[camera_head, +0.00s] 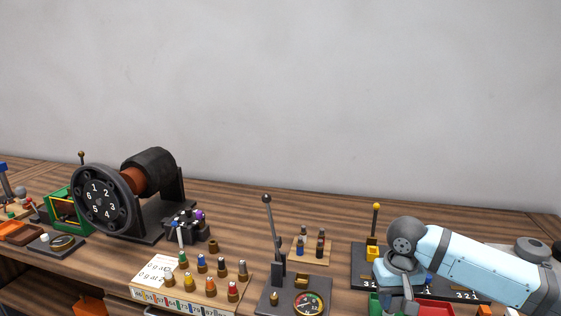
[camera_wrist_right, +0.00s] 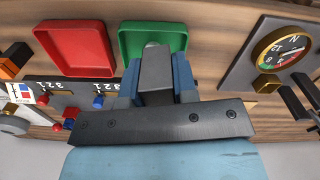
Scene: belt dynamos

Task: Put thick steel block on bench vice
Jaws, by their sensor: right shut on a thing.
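My right gripper (camera_head: 396,300) is low at the right of the head view, above the front of the bench. In the right wrist view the gripper (camera_wrist_right: 155,75) is shut on a dark grey block (camera_wrist_right: 156,68), which I take to be the thick steel block. The block lies between the two blue-grey fingers, in front of the green tray (camera_wrist_right: 181,40). In the head view the block cannot be made out clearly. I cannot pick out the bench vice with certainty in either view. My left gripper is not in view.
A red tray (camera_wrist_right: 75,48) lies beside the green one. A lever stand with a round gauge (camera_head: 308,301) stands left of my right gripper. A black board with a yellow-knobbed lever (camera_head: 376,220) lies behind it. A numbered wheel machine (camera_head: 100,200) stands at left.

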